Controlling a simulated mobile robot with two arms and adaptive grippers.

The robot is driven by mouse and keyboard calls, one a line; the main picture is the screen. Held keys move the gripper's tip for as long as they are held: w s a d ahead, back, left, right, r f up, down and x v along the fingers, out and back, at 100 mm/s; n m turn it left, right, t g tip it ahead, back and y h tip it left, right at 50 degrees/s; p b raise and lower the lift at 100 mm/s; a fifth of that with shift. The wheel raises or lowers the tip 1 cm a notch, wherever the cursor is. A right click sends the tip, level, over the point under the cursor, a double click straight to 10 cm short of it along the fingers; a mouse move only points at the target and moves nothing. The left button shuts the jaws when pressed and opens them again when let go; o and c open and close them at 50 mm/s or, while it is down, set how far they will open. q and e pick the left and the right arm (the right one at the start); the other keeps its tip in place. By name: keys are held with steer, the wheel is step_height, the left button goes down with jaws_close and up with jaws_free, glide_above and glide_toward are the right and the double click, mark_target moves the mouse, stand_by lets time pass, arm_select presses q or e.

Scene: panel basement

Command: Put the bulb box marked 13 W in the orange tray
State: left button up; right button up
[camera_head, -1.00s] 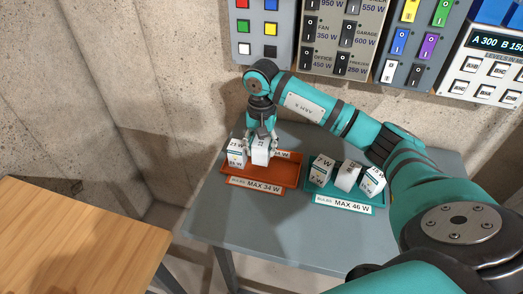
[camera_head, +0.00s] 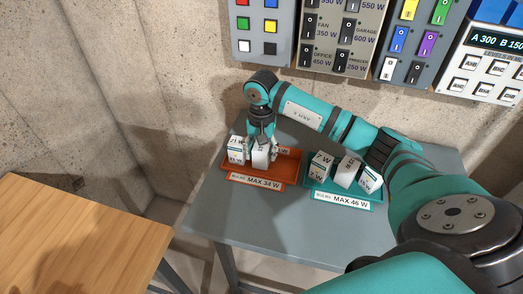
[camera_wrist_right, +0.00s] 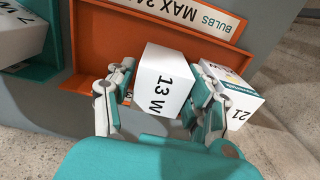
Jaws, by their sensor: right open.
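The white bulb box marked 13 W (camera_head: 261,157) stands in the orange tray (camera_head: 289,176), and its 13 W mark shows clearly in the right wrist view (camera_wrist_right: 163,86). My right gripper (camera_head: 262,150) is open, with one finger on each side of this box. In the wrist view its fingers (camera_wrist_right: 165,78) are still close to the box sides; whether they touch is hard to tell. A box marked 21 W (camera_head: 236,150) stands to the left in the same tray, close beside one finger. My left gripper is out of view.
A teal tray (camera_head: 346,199) labelled MAX 46 W stands to the right with several bulb boxes, one marked 7 W (camera_head: 320,165). The grey table (camera_head: 255,220) is clear in front. Switch panels (camera_head: 335,35) hang on the wall behind.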

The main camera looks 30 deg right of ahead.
step_height(320, 180, up, 11)
steer(key=b, duration=0.3)
steer(key=shift+r, duration=0.65)
